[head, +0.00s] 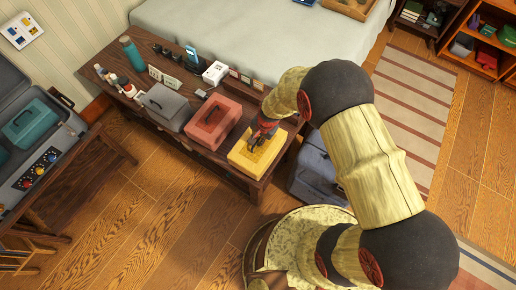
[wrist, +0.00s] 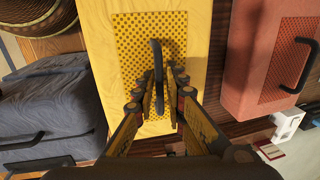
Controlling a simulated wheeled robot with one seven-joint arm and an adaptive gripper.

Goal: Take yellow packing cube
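The yellow packing cube (head: 257,153) sits on the near right end of the dark wooden bench, to the right of a red packing cube (head: 213,122). My gripper (head: 264,133) is over the yellow cube's top. In the wrist view, the yellow cube (wrist: 203,55) has a dotted mesh panel and a dark upright strap handle (wrist: 157,58). My gripper's fingers (wrist: 164,76) point down at the cube, one on each side of the handle. The fingertips are fairly close together. I cannot tell whether they touch the handle.
A grey packing cube (head: 166,106) stands left of the red one on the bench (head: 215,164). Bottles, cards and a white box (head: 215,73) line its back. A dark blue-grey bag (head: 316,173) is on the floor right of the bench. An open suitcase (head: 45,150) is at left.

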